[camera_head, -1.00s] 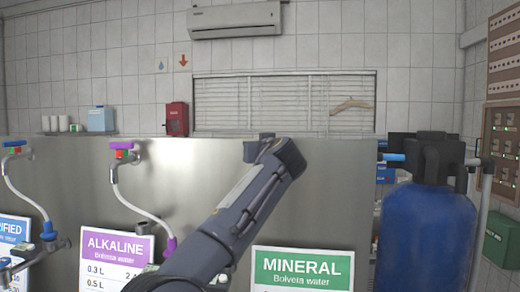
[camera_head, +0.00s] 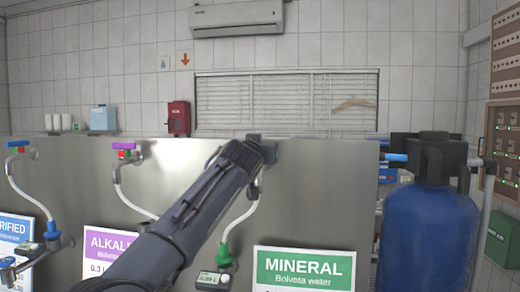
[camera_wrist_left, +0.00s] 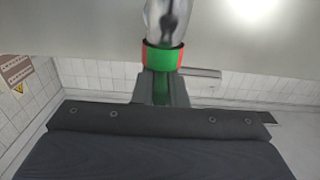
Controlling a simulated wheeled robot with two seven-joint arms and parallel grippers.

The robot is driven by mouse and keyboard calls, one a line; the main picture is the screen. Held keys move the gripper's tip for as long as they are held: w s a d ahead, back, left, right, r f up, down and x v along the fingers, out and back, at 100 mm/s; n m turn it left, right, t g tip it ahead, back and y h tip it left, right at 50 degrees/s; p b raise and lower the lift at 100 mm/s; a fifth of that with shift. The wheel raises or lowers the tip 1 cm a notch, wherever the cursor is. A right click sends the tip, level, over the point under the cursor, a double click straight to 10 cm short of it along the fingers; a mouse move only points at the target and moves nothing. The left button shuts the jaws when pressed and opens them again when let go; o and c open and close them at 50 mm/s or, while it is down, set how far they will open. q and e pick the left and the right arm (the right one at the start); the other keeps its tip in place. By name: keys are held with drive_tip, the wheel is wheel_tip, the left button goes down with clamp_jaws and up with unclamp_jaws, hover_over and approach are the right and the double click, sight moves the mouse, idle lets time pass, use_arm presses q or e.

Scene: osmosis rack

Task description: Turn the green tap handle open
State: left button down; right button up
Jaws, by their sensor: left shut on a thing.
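The green tap handle (camera_wrist_left: 162,88) shows between the fingers of my left gripper (camera_wrist_left: 161,92) in the left wrist view. The gripper is shut on it. Just beyond it is a green and red collar (camera_wrist_left: 162,58) on the metal tap body (camera_wrist_left: 166,20). In the head view, my left gripper (camera_head: 256,142) is at the top of the steel panel, above the mineral sign (camera_head: 303,268). My arm and gripper hide the handle there. A clear hose (camera_head: 241,217) runs down from the tap to a green nozzle (camera_head: 224,254). My right gripper is not in view.
A purple tap handle (camera_head: 124,146) and a blue tap handle (camera_head: 18,144) stand along the steel panel (camera_head: 320,190) to the left. A blue tank (camera_head: 425,235) stands at the right. A red box (camera_head: 179,117) is behind the panel.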

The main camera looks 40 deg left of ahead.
use_arm(q)
drive_tip(key=c, duration=1.5)
unclamp_jaws()
drive_tip(key=shift+o, duration=0.2)
drive_tip(key=shift+s+d+f+b, duration=0.1)
drive_tip(key=shift+s+d+b, duration=0.15)
drive_tip(key=shift+s+b, duration=0.25)
drive_tip(key=b+v, duration=0.3)
drive_tip(key=v, duration=0.3)
drive_tip(key=shift+s+d, duration=0.2)
drive_tip(key=shift+s, duration=0.1)
